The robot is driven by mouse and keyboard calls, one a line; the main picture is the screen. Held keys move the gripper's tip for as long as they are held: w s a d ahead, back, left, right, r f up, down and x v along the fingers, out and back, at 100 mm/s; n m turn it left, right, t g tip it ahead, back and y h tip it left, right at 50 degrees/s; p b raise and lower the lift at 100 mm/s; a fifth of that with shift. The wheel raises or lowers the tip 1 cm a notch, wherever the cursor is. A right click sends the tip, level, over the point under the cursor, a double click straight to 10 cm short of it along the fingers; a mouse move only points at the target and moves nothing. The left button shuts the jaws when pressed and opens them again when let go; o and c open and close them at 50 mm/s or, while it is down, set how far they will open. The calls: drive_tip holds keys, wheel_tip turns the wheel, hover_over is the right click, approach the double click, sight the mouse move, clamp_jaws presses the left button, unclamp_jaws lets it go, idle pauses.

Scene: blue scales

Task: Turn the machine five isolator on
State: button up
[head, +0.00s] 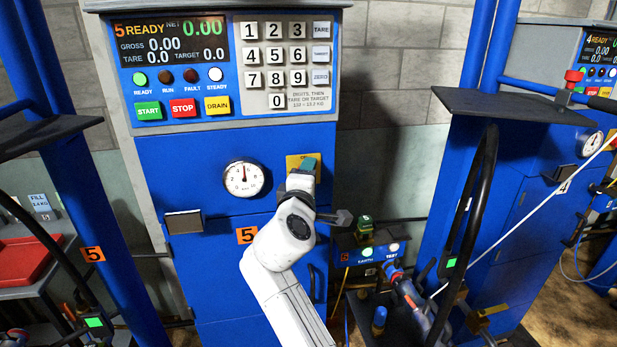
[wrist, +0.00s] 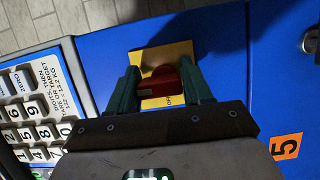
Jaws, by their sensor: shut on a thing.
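The machine five isolator is a red knob (wrist: 163,82) on a yellow plate (wrist: 176,52) on the blue cabinet front. In the head view the plate's yellow edge (head: 292,161) shows right of the round gauge, and my gripper hides the knob. My gripper (wrist: 160,70) has its green fingers on either side of the red knob and is shut on it. In the head view my gripper (head: 305,167) reaches the plate from below.
Above is machine five's panel (head: 170,42), lit READY at 0.00, with a keypad (head: 285,60). The gauge (head: 243,178) sits left of my gripper. An orange 5 label (head: 247,235) is below. An earth and test box (head: 372,252) stands to the right. Machine four (head: 570,140) is further right.

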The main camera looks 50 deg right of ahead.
drive_tip(key=shift+d+f, duration=0.1)
drive_tip(key=shift+f, duration=0.05)
drive_tip(key=o, duration=1)
drive_tip(key=shift+c, duration=0.2)
drive_tip(key=b+v, duration=0.1)
drive_tip(key=v, duration=1)
drive_tip(key=shift+b, duration=0.35)
